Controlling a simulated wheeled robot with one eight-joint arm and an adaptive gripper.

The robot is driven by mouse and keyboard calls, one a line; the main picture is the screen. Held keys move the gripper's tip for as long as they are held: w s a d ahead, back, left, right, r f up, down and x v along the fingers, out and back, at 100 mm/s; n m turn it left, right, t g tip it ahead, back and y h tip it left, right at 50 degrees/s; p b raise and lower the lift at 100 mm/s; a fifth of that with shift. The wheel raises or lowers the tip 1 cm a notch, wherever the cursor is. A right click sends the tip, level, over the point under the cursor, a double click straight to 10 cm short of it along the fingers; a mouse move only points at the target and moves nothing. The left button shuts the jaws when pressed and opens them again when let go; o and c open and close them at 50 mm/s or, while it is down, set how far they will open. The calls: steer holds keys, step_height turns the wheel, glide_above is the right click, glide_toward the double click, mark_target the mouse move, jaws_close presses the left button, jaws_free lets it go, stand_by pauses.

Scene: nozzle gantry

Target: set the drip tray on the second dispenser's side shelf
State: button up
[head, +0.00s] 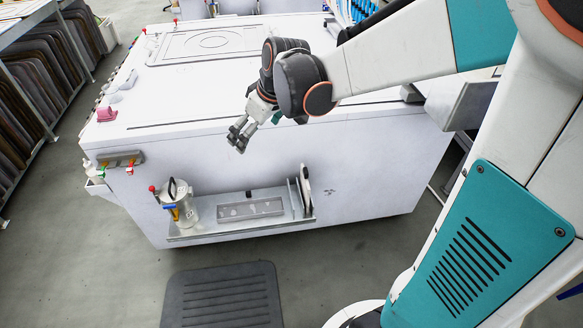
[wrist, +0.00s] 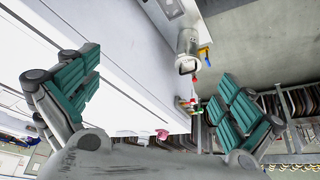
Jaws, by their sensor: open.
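A flat grey tray (head: 250,210) with a few small marks on it lies on a metal side shelf (head: 215,232) low on the front of a big white cabinet; it looks like the drip tray. I cannot tell which dispenser this shelf belongs to. A metal canister (head: 180,204) stands at the shelf's left end, and it also shows in the wrist view (wrist: 187,45). My gripper (head: 238,137) hangs above the shelf, near the cabinet's top front edge, clear of the tray. In the wrist view its teal-padded fingers (wrist: 160,75) are wide apart with nothing held between them.
Thin upright plates (head: 300,192) stand at the shelf's right end. A valve block (head: 120,160) with red and orange parts is on the cabinet's front left. A dark mat (head: 222,297) lies on the floor before it. A rack of panels (head: 45,65) stands left.

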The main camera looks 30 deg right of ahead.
steer(key=s+r+m+t+h, duration=0.1)
steer(key=s+r+m, duration=0.1)
steer(key=s, duration=0.8)
steer(key=s+r+m+t+h, duration=0.1)
steer(key=s+r+m, duration=0.2)
steer(key=s, duration=0.7)
steer(key=shift+s+a+t, duration=0.25)
steer(key=shift+t, duration=0.05)
